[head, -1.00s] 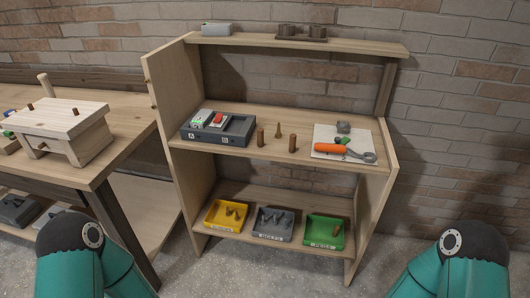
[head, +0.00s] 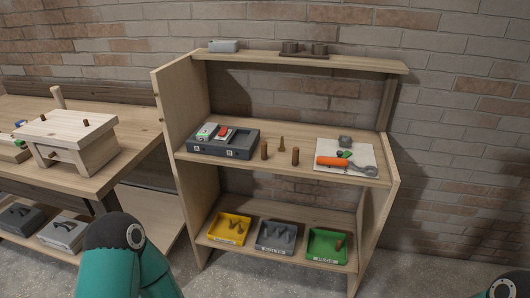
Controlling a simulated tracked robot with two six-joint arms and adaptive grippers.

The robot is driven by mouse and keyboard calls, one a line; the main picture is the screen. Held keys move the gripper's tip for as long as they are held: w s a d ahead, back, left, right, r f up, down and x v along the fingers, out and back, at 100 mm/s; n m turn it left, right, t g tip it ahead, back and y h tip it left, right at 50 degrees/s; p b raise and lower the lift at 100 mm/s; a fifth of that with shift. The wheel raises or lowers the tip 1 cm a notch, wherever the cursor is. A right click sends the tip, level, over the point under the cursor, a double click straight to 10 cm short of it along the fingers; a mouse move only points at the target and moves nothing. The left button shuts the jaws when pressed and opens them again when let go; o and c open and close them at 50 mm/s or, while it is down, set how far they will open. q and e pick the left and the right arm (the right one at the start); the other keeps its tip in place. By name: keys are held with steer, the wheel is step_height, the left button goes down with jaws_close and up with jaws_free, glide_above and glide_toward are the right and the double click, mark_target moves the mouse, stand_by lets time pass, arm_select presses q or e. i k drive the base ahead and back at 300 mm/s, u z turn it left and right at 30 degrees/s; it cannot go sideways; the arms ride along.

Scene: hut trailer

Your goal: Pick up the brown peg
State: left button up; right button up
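Two brown pegs stand upright on the middle shelf, a left one (head: 264,151) and a right one (head: 295,156). A lighter, tapered peg-like piece (head: 281,144) stands between and slightly behind them. Another brown peg (head: 339,246) is in the green tray (head: 316,256) on the lower shelf. Small brown pegs also stick up from the wooden block stand (head: 66,130) on the bench. I cannot tell which one the task means. Only upper parts of my arms show at the bottom edge; neither gripper is in view, and both are well apart from the pegs.
A dark case (head: 222,148) sits left of the pegs. Yellow (head: 231,230) and grey (head: 275,239) trays are below. The shelf unit's side panels and top board (head: 300,63) frame the space.

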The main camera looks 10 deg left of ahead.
mark_target(264, 144)
steer(key=z, duration=0.05)
steer(key=i, duration=1)
steer(key=u, duration=0.05)
